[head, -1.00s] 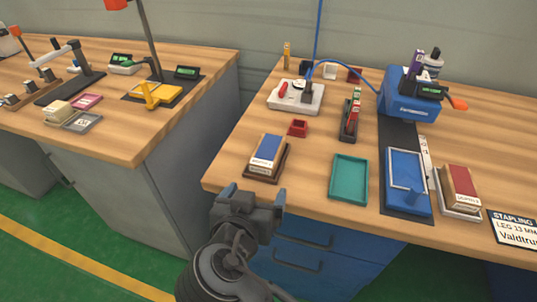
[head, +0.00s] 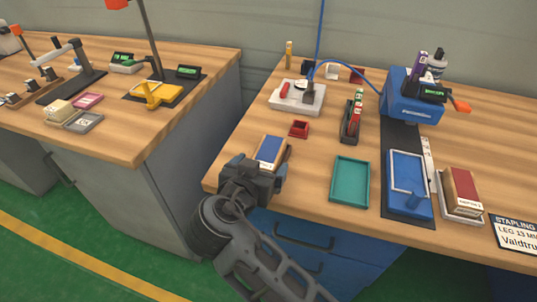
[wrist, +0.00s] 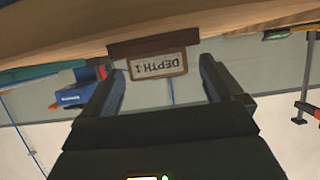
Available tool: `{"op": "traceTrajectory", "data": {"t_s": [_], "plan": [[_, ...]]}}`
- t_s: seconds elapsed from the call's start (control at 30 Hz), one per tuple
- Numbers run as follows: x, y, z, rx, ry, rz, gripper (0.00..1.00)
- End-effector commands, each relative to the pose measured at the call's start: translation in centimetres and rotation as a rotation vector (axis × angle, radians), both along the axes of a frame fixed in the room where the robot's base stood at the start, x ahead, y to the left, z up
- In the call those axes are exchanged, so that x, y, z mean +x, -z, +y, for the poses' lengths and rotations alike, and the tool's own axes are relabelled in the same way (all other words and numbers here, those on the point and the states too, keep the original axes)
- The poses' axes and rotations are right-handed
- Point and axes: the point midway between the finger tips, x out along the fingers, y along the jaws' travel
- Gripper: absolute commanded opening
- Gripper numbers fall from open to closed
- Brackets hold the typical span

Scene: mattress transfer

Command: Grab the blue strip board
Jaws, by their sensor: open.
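The blue strip board (head: 269,150) is a light wooden block with a blue top strip. It sits on a dark brown holder near the front left corner of the right bench. My gripper (head: 256,172) is at the bench's front edge, just in front of the board, and hides its near end and most of the holder. In the wrist view, upside down, a pale end face lettered DEPTH 1 (wrist: 157,65) appears between my two open fingers (wrist: 163,84). The dark brown holder (wrist: 152,46) shows above it there. Nothing is held between the fingers.
A teal tray (head: 350,181) lies to the right. Beyond it are a blue fixture (head: 407,198) and a red-topped board (head: 462,188). A small red tray (head: 299,129) sits behind the blue strip board. A gap separates the left bench (head: 145,145).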

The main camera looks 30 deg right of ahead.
Motion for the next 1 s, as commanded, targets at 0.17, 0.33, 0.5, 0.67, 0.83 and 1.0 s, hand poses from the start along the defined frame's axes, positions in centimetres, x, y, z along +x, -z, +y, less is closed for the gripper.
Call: {"op": "traceTrajectory", "data": {"t_s": [0.17,0.33,0.5,0.67,0.83,1.0], "plan": [[0.03,0.05,-0.03,0.000,0.000,0.000,0.94],[0.02,0.04,-0.02,0.001,0.000,0.001,0.80],[0.01,0.05,-0.02,0.000,0.000,0.001,0.64],[0.00,0.05,-0.02,0.000,0.000,0.001,0.49],[0.00,0.06,-0.01,0.000,0.000,0.001,0.32],[0.00,0.03,-0.01,-0.001,0.000,0.001,0.30]]}}
